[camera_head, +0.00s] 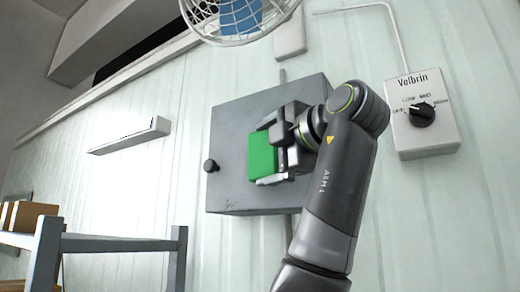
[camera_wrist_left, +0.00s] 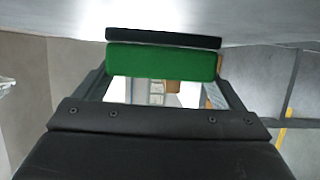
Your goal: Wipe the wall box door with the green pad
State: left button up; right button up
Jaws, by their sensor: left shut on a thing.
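The grey wall box door (camera_head: 232,135) is on the pale panelled wall, with a dark round knob (camera_head: 210,165) at its left edge. My left gripper (camera_head: 266,156) is in front of the door, shut on the green pad (camera_head: 261,154). In the left wrist view the pad (camera_wrist_left: 160,64) sits between the fingers, with a dark strip (camera_wrist_left: 163,38) along its far side close to the grey door surface (camera_wrist_left: 250,22). Whether the pad touches the door is hard to tell. The arm hides the door's right part. My right gripper is not in view.
A white switch box (camera_head: 422,125) with a black dial is to the right. A caged fan (camera_head: 238,18) hangs above the box. A grey shelf (camera_head: 110,243) with cardboard boxes (camera_head: 28,216) stands lower left, and a white bar (camera_head: 130,137) is on the wall.

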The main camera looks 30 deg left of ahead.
aim_at(251, 166)
pick_arm(q)
jog(key=shift+d, duration=0.4)
jog(key=shift+d+f+b, duration=0.75)
jog(key=shift+d+f, duration=0.35)
jog(key=shift+d, duration=1.2)
jog(key=shift+a, duration=2.5)
jog(key=shift+w+a, duration=0.2)
jog(key=shift+a, duration=1.9)
jog(key=shift+d+r, duration=0.1)
jog(key=shift+d, duration=0.5)
jog(key=shift+s+d+p, duration=0.2)
jog(key=shift+d+p, duration=0.35)
jog(key=shift+d, duration=1.15)
